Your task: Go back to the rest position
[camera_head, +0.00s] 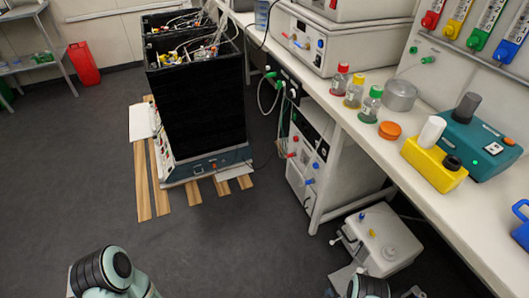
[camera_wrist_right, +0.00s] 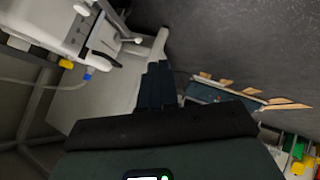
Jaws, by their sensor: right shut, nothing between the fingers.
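My right gripper (camera_wrist_right: 157,85) shows in the right wrist view as dark fingers pressed together, with nothing between them. It points out over the grey floor and a pale surface. In the head view, only grey and black parts of my own arms show along the bottom edge, at the left and right of centre. My left gripper cannot be made out in either view. No object is held by the right gripper.
A long white bench (camera_head: 455,205) with bottles (camera_head: 354,91) and small devices runs along the right. White equipment (camera_head: 382,240) sits low beneath it. The grey floor (camera_head: 235,240) in the middle is clear.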

